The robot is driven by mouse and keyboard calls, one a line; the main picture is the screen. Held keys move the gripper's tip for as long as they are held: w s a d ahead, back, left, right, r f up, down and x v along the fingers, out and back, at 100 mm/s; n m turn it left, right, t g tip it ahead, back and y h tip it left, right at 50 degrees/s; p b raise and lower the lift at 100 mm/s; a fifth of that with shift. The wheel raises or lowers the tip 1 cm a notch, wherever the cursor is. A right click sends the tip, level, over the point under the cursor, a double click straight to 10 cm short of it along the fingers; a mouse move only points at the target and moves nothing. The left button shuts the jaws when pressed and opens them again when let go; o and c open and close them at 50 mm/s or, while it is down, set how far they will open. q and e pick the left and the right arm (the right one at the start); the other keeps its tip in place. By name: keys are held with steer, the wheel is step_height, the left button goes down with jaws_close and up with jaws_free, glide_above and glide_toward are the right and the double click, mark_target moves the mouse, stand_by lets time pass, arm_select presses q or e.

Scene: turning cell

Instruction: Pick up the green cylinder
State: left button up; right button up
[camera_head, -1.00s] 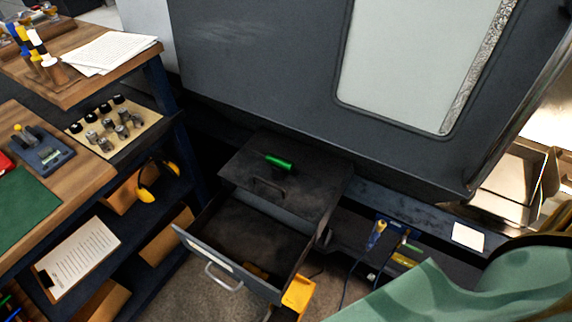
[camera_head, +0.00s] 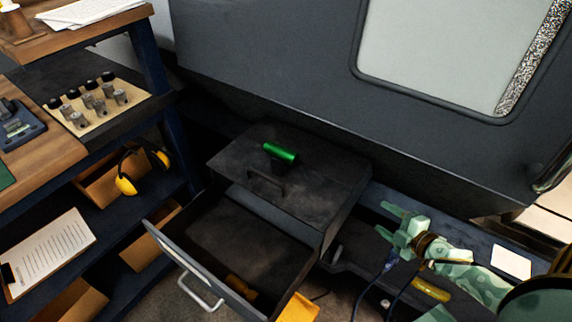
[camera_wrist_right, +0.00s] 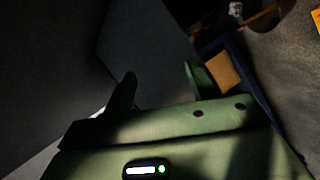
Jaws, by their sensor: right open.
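The green cylinder (camera_head: 280,153) lies on its side on the dark top of a small drawer cabinet (camera_head: 320,190), in the middle of the head view. A small dark piece shows just under it. My right gripper (camera_head: 388,220), camouflage green, is to the right of the cabinet in the head view, apart from the cylinder. Its two fingers are spread and nothing is between them. The right wrist view shows the open fingers (camera_wrist_right: 160,80) against dark surfaces; I cannot see the cylinder there. My left gripper is not in view.
The cabinet's drawer (camera_head: 185,262) stands pulled out toward the front. A large grey machine (camera_head: 270,70) rises behind. A blue shelf with yellow earmuffs (camera_head: 126,185) and a clipboard (camera_head: 45,255) is at left. Cables (camera_head: 360,280) hang near my right arm.

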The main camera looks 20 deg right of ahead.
steer(key=w+a+r+n+t+y+b, duration=0.1)
steer(key=w+a+r+n+y, duration=0.25)
steer(key=r+n, duration=0.2)
steer(key=n+y, duration=0.4)
steer(key=n, duration=0.1)
glide_toward(296, 159)
steer(key=b+x, duration=0.2)
steer(key=x, duration=0.1)
steer(key=shift+s+a+f, duration=0.1)
steer(key=shift+f, duration=0.15)
steer(key=b+x, duration=0.1)
steer(key=x, duration=0.4)
steer(key=shift+w, duration=0.45)
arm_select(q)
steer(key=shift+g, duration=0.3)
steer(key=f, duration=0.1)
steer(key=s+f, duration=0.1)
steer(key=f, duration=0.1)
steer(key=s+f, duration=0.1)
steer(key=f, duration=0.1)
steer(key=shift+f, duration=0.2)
arm_select(e)
steer(key=shift+c, duration=0.4)
steer(key=c, duration=1)
steer(key=shift+r, duration=0.1)
jaws_close()
steer(key=shift+r, duration=0.1)
